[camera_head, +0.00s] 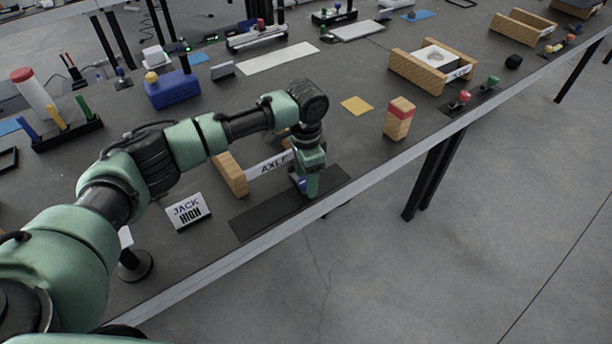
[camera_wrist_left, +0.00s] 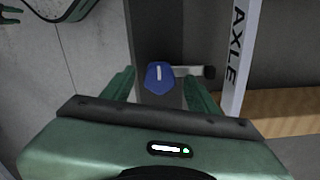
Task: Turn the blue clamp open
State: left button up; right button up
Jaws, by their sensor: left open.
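The blue clamp (camera_wrist_left: 160,76) is a pointed blue piece with a white line along its top, seen in the left wrist view. It sits between the two green fingers of my left gripper (camera_wrist_left: 160,88), with some space on each side. A light bar ending in a dark block (camera_wrist_left: 209,73) lies to its right. In the head view, my left gripper (camera_head: 309,186) points down over the dark mat by the table's front edge, and only a bit of the blue clamp (camera_head: 301,184) shows beside its fingers. Whether the fingers touch the clamp cannot be told.
The white AXLE plate (camera_head: 270,164) stands close behind the gripper, by a wooden block (camera_head: 230,174). A JACK HIGH sign (camera_head: 187,211) stands to the left. A wooden block with a red band (camera_head: 399,118) stands to the right. The dark mat (camera_head: 262,219) is bare at its left.

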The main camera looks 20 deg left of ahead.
pick_arm(q)
jog(key=shift+s, duration=0.1)
grip_shut()
